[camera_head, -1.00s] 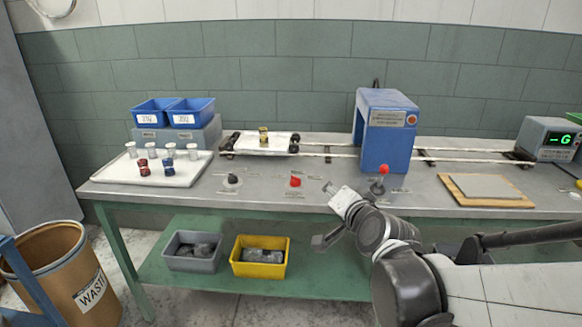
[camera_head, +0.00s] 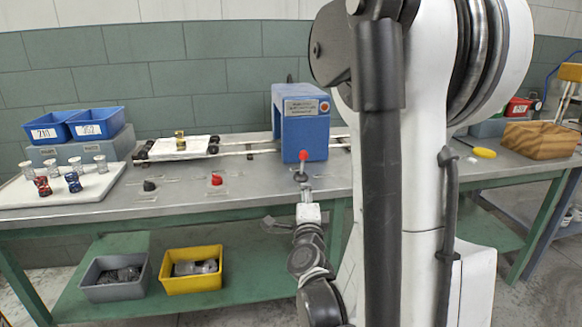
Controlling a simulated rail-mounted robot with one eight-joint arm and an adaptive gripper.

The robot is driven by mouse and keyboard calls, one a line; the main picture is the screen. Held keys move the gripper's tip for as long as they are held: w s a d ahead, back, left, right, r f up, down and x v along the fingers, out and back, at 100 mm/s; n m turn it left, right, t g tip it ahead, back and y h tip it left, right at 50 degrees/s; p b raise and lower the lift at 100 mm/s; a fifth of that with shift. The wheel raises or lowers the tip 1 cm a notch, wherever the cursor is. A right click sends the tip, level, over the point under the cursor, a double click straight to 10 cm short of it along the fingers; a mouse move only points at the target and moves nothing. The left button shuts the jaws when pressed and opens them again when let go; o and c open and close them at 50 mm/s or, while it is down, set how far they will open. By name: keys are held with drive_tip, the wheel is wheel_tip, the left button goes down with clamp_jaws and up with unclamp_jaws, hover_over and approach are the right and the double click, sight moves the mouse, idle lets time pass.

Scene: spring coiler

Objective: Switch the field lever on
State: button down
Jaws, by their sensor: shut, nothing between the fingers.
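The lever with a red ball knob (camera_head: 302,156) stands on the bench in front of the blue arch-shaped housing (camera_head: 305,122). Its stem looks about upright. I take it for the field lever, but its label is too small to read. My gripper (camera_head: 306,192) is shut and empty at the bench's front edge, just in front of the lever's base and below the knob in the picture. I cannot tell whether its tip touches the lever's base.
A red button (camera_head: 216,180) and a black knob (camera_head: 149,186) sit left of the lever. A carriage (camera_head: 180,147) stands on rails behind them. A white tray (camera_head: 100,190) with small spools is at left.

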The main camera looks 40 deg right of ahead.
drive_tip(key=shift+d, duration=0.1)
idle(0.3)
approach(301, 152)
drive_tip(key=w+d, duration=0.4)
drive_tip(key=shift+w+d+f, duration=0.15)
drive_tip(key=shift+f, duration=0.15)
drive_tip(key=shift+w+d+r, duration=0.1)
drive_tip(key=shift+w, duration=0.1)
idle(0.3)
drive_tip(key=shift+w+d+r, duration=0.4)
drive_tip(key=shift+w+r, duration=0.1)
drive_tip(key=shift+w, duration=0.2)
drive_tip(key=shift+w+d+r, duration=0.4)
drive_tip(key=shift+w+r, duration=0.1)
drive_tip(key=shift+w, duration=0.2)
drive_tip(key=shift+w+a+x, duration=0.15)
drive_tip(key=shift+x, duration=0.95)
drive_tip(key=shift+w+a+x, duration=0.1)
drive_tip(key=shift+a+x, duration=0.05)
drive_tip(key=shift+x, duration=0.95)
